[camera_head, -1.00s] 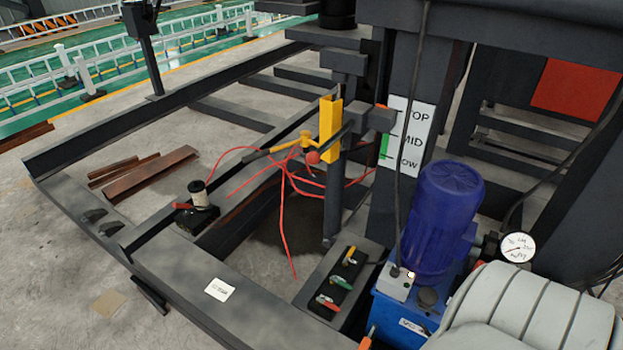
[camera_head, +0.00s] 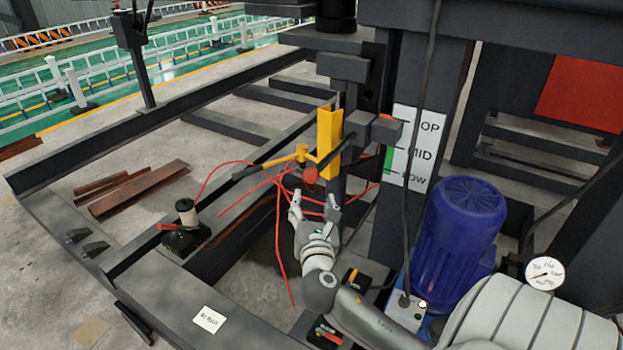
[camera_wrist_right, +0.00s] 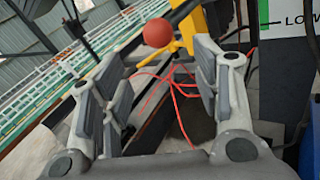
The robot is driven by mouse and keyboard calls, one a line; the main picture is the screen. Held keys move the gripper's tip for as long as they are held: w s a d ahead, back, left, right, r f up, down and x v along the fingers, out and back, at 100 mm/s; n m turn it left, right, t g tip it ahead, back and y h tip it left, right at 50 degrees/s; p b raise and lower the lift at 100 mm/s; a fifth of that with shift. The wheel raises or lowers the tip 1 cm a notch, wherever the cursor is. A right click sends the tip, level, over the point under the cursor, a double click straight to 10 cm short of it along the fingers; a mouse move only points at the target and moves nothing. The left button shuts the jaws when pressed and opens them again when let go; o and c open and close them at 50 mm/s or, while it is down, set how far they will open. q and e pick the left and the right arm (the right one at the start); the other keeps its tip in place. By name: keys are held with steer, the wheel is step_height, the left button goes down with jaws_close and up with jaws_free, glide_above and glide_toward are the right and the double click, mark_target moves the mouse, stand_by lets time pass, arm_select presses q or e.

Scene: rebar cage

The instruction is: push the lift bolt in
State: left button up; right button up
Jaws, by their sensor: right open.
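A dark square block with an orange-red end (camera_head: 386,131) sits on the press post beside the yellow bracket (camera_head: 328,137). It may be the lift bolt, but I cannot tell, nor how far in it is. A dark lever with a red ball knob (camera_head: 310,174) slopes down in front of the bracket. The knob also shows in the right wrist view (camera_wrist_right: 158,33). My right gripper (camera_head: 313,207) is open and empty, just below the knob. Its spread fingers (camera_wrist_right: 160,80) frame red cords beyond them in the wrist view. My left gripper is not in view.
Red cords (camera_head: 278,235) hang below the bracket. A blue motor (camera_head: 460,240) and a gauge (camera_head: 544,273) stand on the right. A position sign (camera_head: 412,147) is on the post. A dark frame beam (camera_head: 200,285) runs across the front left.

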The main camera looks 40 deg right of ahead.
mark_target(321, 166)
steer(key=x, duration=0.6)
steer(key=r+p+x, duration=0.1)
steer(key=x, duration=0.3)
steer(key=shift+s+r, duration=0.1)
steer(key=shift+w+d, duration=0.35)
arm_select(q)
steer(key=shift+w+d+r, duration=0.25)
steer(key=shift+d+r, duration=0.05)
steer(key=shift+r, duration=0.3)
arm_select(e)
steer(key=shift+s, duration=0.1)
jaws_close()
steer(key=d, duration=0.2)
steer(key=w+d, duration=0.1)
steer(key=d, duration=0.1)
steer(key=shift+w+d+r+p, duration=0.15)
steer(key=shift+w+d+p, duration=0.05)
steer(key=shift+d+p, duration=0.15)
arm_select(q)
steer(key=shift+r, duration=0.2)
arm_select(e)
steer(key=shift+a+r, duration=0.15)
steer(key=shift+r, duration=0.05)
